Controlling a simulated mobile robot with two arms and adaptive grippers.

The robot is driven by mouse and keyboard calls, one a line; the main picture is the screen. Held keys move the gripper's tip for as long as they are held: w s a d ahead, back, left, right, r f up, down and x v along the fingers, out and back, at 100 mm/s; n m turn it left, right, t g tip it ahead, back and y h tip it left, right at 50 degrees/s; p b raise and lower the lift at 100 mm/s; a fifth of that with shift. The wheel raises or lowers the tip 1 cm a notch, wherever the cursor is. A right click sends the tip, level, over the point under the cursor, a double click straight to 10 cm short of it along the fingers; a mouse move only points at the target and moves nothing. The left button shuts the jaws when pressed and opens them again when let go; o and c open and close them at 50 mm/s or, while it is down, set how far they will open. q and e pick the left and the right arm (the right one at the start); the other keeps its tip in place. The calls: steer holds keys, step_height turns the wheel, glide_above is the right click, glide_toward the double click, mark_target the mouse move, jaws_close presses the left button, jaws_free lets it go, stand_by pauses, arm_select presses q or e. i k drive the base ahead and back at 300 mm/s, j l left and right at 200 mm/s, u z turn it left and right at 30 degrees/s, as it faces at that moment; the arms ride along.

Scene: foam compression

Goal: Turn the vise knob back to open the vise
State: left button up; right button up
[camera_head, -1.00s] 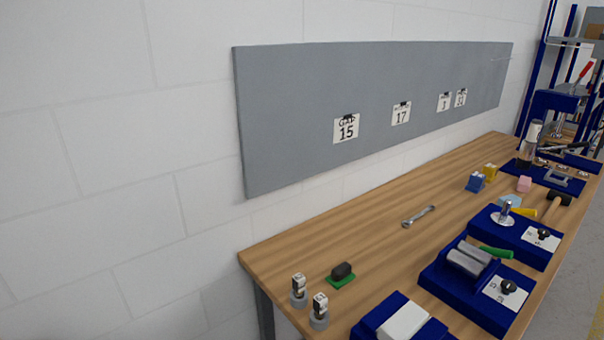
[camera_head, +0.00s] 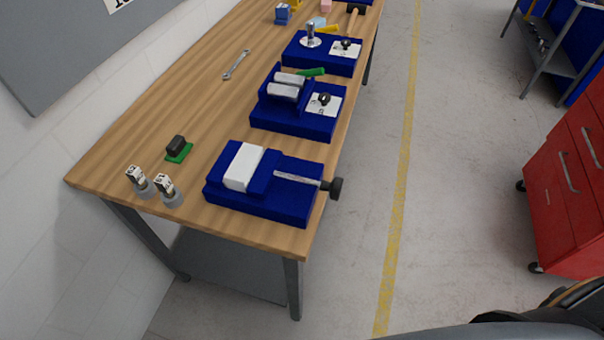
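The blue vise (camera_head: 268,204) sits at the near end of the wooden workbench. A white foam block (camera_head: 244,167) stands between its jaws. A grey screw (camera_head: 297,178) runs to the right from the moving jaw. It ends in a black knob (camera_head: 336,188) that sticks out past the bench's right edge. Neither of my grippers shows in the head view. A dark, curved shape at the bottom right may be part of my own body, but no fingers can be seen.
The wooden workbench (camera_head: 150,140) carries two more blue fixtures (camera_head: 300,115) (camera_head: 322,62) behind the vise, a wrench (camera_head: 237,65), a green-based block (camera_head: 178,149) and two small numbered stands (camera_head: 139,181) (camera_head: 168,190). A red drawer cabinet (camera_head: 568,185) stands right. The floor between is clear.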

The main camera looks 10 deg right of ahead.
mark_target(334, 187)
steer(key=l+z, duration=0.25)
steer(key=k+z, duration=0.1)
steer(key=z, duration=0.15)
steer(key=i+l+u, duration=0.15)
steer(key=u, duration=0.35)
steer(key=l+u, duration=0.25)
steer(key=u, duration=0.2)
steer(key=i+l+u, duration=0.1)
steer(key=l+u, duration=0.2)
steer(key=u, duration=0.2)
steer(key=l+u, duration=0.25)
steer(key=u, duration=0.2)
